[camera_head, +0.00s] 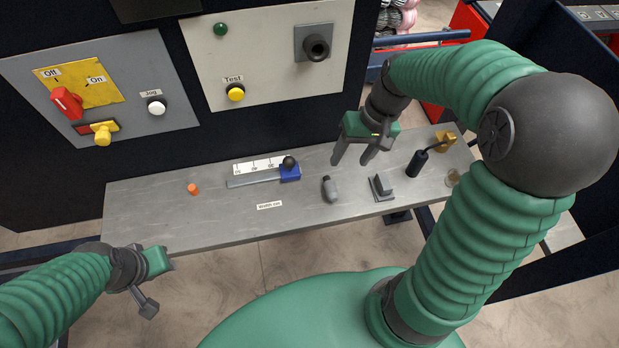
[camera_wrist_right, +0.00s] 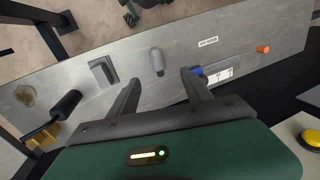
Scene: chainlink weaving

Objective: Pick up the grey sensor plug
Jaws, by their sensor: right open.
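The grey sensor plug (camera_head: 330,188) is a small grey cylinder with a darker end, lying on the grey workbench (camera_head: 210,228). It also shows in the right wrist view (camera_wrist_right: 157,61), just beyond the gap between the fingertips. My right gripper (camera_head: 353,161) is open and empty, with its fingers pointing down above the bench. It is behind and a little right of the plug in the head view, apart from it. In the wrist view its two fingers (camera_wrist_right: 160,78) are spread wide. My left gripper (camera_head: 150,284) is in front of the bench's left end; its jaw opening is unclear.
A grey block on a plate (camera_head: 382,187) stands right of the plug; a black-handled tool (camera_head: 417,162) is farther right. A blue slider (camera_head: 290,172) on a scale lies left, with an orange piece (camera_head: 193,189) beyond. A control panel (camera_head: 275,60) rises behind.

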